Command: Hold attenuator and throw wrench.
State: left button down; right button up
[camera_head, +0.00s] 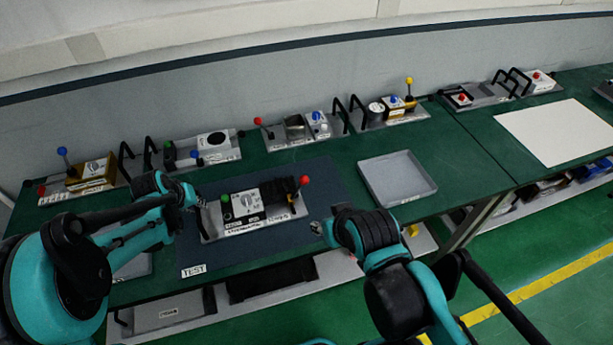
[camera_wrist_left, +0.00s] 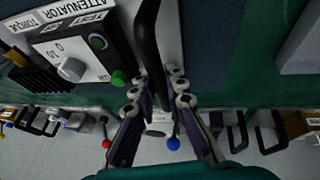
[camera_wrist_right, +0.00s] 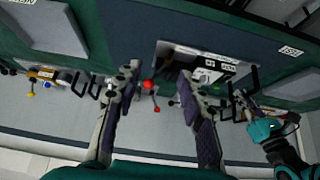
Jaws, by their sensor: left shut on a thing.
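The attenuator (camera_head: 246,200), a grey-plated module with a dial, a green button and a red-tipped lever (camera_head: 304,181), lies on the dark blue TEST mat (camera_head: 205,258). Its label shows in the left wrist view (camera_wrist_left: 92,14). My left gripper (camera_head: 196,200) is at the module's left end, shut on its black handle (camera_wrist_left: 149,42). My right gripper (camera_head: 322,228) is just right of the module, near the lever end. It is open and empty, with the red lever tip (camera_wrist_right: 148,85) between the fingers in the right wrist view. I cannot make out a wrench.
An empty grey tray (camera_head: 397,178) sits right of the mat. Several similar modules with levers and handles line the back of the green bench, such as the blue-tipped one (camera_head: 92,172). A white sheet (camera_head: 557,134) lies at the far right. A lower shelf holds more modules.

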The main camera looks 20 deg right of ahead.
dwell(0.6)
jog(key=shift+w, duration=0.1)
grip_shut()
jog(key=w+d+f+m+g+y, duration=0.1)
jog(key=w+d+m+y, duration=0.45)
jog(key=w+m, duration=0.4)
jog(key=w+d+f+m+y, duration=0.2)
jog(key=w+d+m+y, duration=0.35)
jog(key=w+m, duration=0.4)
jog(key=w+a+f+m, duration=0.1)
jog(key=a+f, duration=0.4)
jog(key=f, duration=0.1)
jog(key=shift+w+a+f+m+h, duration=0.3)
jog(key=shift+w+a+m+h, duration=0.05)
jog(key=shift+w+m+h, duration=0.05)
dwell(0.3)
